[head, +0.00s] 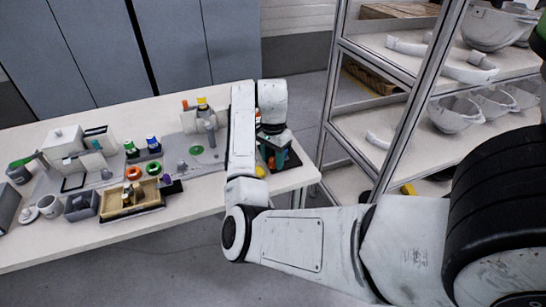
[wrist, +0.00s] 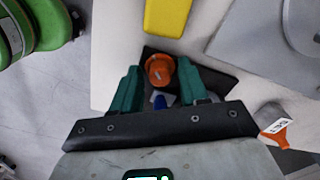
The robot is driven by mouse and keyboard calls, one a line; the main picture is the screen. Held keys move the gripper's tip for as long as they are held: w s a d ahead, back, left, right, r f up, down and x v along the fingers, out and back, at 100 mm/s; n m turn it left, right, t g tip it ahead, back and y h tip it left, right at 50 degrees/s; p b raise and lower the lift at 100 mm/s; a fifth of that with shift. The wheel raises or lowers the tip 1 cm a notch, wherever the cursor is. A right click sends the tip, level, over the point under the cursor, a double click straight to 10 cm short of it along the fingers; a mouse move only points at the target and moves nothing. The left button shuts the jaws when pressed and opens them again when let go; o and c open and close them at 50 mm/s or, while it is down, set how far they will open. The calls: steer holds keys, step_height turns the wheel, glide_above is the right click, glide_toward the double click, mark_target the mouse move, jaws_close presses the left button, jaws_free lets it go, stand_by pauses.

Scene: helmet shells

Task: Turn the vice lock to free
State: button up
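An orange knob (wrist: 160,70), likely the vice lock, stands on a dark base in the wrist view. My gripper (wrist: 160,72) has its two green fingers spread, one on each side of the knob. Narrow gaps seem to remain, but I cannot tell whether a finger touches it. A blue part (wrist: 159,103) shows between the fingers, nearer the palm. In the head view my gripper (head: 277,155) points down over the right end of the table, where the arm and fingers hide most of the vice. The lock's turned position is unclear.
A yellow piece (wrist: 168,14) lies just beyond the knob. An orange and white part (wrist: 277,133) is to the right. The table (head: 100,245) holds a wooden tray (head: 132,208), a mug (head: 50,206) and colored rings at left. A metal shelf (head: 400,110) with helmet shells stands right.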

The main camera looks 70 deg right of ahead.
jaws_close()
steer(key=shift+r+n+p, duration=0.2)
steer(key=shift+n+p, duration=0.1)
steer(key=shift+p, duration=0.75)
steer(key=n+p, duration=0.2)
steer(key=p, duration=0.1)
steer(key=shift+s+r+n, duration=0.1)
steer(key=shift+r+n, duration=0.1)
steer(key=shift+n, duration=0.1)
steer(key=n+p, duration=0.6)
steer(key=p, duration=0.1)
steer(key=shift+f+p, duration=0.1)
steer(key=shift+p, duration=0.2)
steer(key=n+p, duration=0.2)
steer(key=n, duration=0.2)
steer(key=shift+f, duration=0.1)
steer(key=shift+f+n+p, duration=0.1)
steer(key=shift+n+p, duration=1.25)
steer(key=shift+n, duration=0.95)
